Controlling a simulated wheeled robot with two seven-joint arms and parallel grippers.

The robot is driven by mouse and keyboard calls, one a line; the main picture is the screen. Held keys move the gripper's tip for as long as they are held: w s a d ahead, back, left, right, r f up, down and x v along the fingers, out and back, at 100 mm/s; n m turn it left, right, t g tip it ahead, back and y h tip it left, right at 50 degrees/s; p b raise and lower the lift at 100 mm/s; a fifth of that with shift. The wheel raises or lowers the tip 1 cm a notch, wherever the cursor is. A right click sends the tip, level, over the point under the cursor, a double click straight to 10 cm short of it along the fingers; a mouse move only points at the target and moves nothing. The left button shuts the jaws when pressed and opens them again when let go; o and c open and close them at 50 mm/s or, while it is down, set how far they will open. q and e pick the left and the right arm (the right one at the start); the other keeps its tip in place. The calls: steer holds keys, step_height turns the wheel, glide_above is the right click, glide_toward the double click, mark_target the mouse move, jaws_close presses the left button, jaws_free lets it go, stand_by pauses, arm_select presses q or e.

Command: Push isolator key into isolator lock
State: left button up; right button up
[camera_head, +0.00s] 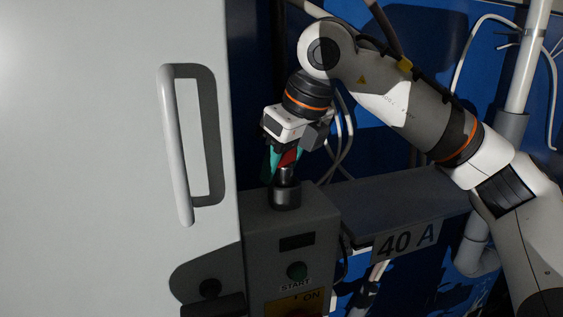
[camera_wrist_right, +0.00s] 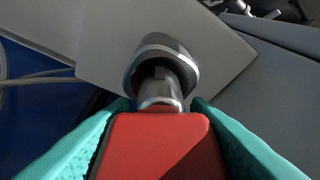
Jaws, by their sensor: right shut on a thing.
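The isolator key has a red head (camera_wrist_right: 160,147) and a metal shank (camera_wrist_right: 160,92); the red head also shows in the head view (camera_head: 288,158). My right gripper (camera_head: 282,162) is shut on the red head, with a teal finger on each side in the wrist view. The isolator lock (camera_head: 285,196) is a dark round collar on top of the grey control box. In the wrist view the lock (camera_wrist_right: 150,50) is a metal ring, and the shank's end is at or inside its opening. The exact depth is hidden. My left gripper is not in view.
A large pale door with a handle (camera_head: 177,150) stands close on the left. A grey beam marked 40 A (camera_head: 405,242) runs right, with pipes and cables behind.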

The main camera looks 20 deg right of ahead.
steer(key=shift+s+f, duration=0.1)
steer(key=shift+f, duration=0.45)
steer(key=o, duration=1)
steer(key=shift+s+a+r, duration=0.1)
steer(key=shift+a, duration=0.05)
steer(key=shift+o, duration=0.5)
steer(key=shift+s+a+r, duration=0.1)
steer(key=shift+a, duration=0.15)
steer(key=shift+d, duration=0.25)
steer(key=shift+r, duration=0.1)
